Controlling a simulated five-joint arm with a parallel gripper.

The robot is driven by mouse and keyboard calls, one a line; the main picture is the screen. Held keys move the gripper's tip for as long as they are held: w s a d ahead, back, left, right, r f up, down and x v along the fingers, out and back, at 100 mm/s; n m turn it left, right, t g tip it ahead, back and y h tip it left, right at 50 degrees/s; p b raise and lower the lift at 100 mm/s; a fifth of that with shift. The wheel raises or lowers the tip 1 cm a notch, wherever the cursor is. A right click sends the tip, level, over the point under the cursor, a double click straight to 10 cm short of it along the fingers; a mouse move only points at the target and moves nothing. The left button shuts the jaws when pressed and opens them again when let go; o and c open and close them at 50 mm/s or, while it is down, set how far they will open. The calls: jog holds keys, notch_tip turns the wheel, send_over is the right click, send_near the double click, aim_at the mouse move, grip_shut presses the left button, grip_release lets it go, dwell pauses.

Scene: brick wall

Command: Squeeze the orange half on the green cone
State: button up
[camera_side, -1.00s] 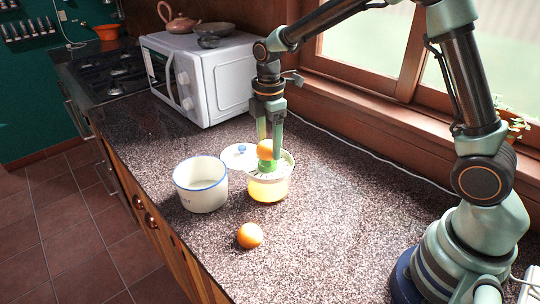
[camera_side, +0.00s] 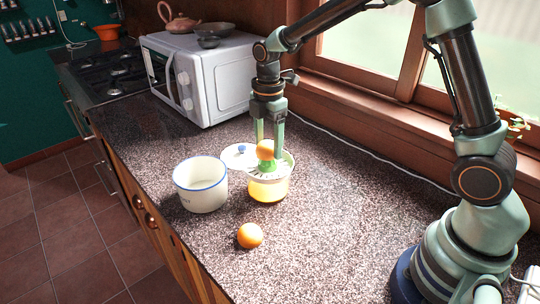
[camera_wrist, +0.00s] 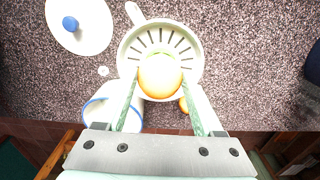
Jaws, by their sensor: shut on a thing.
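My gripper (camera_side: 268,146) points down over the juicer and is shut on the orange half (camera_side: 265,148), one finger on each side. The orange half also shows between the fingers in the wrist view (camera_wrist: 160,75). It sits at the top of the green cone (camera_side: 266,165), which is partly hidden by it and the fingers. The cone stands in the middle of the juicer's white slotted strainer (camera_side: 285,163). The lower bowl of the juicer (camera_side: 268,190) looks yellow-orange, as with juice.
A white pot with a blue rim (camera_side: 201,190) stands left of the juicer. Its lid with a blue knob (camera_side: 236,157) lies behind. Another orange (camera_side: 250,236) rests in front. A white microwave (camera_side: 215,85) stands at the back. The counter right of the juicer is clear.

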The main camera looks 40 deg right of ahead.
jog(key=shift+s+m, duration=0.1)
jog(key=shift+m, duration=0.9)
jog(key=m, duration=0.3)
jog(key=shift+f+m, duration=0.15)
jog(key=shift+m, duration=0.15)
jog(key=shift+n, duration=1.8)
